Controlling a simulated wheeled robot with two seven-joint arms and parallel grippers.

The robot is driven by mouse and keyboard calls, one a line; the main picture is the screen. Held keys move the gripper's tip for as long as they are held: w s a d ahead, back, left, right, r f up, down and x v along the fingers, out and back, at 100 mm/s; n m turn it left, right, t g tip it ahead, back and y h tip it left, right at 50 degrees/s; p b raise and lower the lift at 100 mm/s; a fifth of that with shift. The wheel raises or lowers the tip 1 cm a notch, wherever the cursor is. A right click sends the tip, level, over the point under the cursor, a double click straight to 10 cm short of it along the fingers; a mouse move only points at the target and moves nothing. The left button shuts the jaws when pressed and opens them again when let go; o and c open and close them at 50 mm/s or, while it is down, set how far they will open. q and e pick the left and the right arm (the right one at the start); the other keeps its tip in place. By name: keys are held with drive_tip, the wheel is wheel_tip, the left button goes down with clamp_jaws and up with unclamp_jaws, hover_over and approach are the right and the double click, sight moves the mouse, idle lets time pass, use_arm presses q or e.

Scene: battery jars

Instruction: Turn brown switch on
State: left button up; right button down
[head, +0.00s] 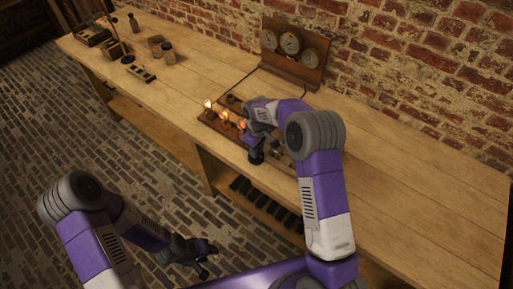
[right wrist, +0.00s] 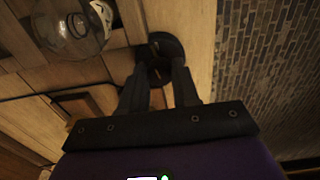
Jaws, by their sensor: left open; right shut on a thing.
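A wooden board (head: 208,118) with several small parts lies on the bench, and some bulbs (head: 224,115) on it glow orange. My right gripper (head: 256,150) points down at the board's front side. In the right wrist view its fingers (right wrist: 160,88) are shut on a dark round switch (right wrist: 163,45). The light is too dim to tell whether the switch is brown, and the fingers hide part of it. My left gripper (head: 208,252) is open and empty, in front of the bench and away from the board.
A wooden panel with several round gauges (head: 290,43) stands behind the board by the brick wall. A clear glass bulb or jar (right wrist: 72,25) is close beside the right gripper. Small boxes and jars (head: 113,47) stand at the bench's far left. The bench's right part is clear.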

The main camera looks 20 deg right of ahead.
drive_tip(key=shift+m, duration=1.2)
drive_tip(key=c, duration=0.8)
unclamp_jaws()
wheel_tip(320, 180, up, 8)
drive_tip(key=shift+f+p, duration=0.15)
drive_tip(key=shift+p, duration=0.5)
drive_tip(key=shift+f, duration=0.1)
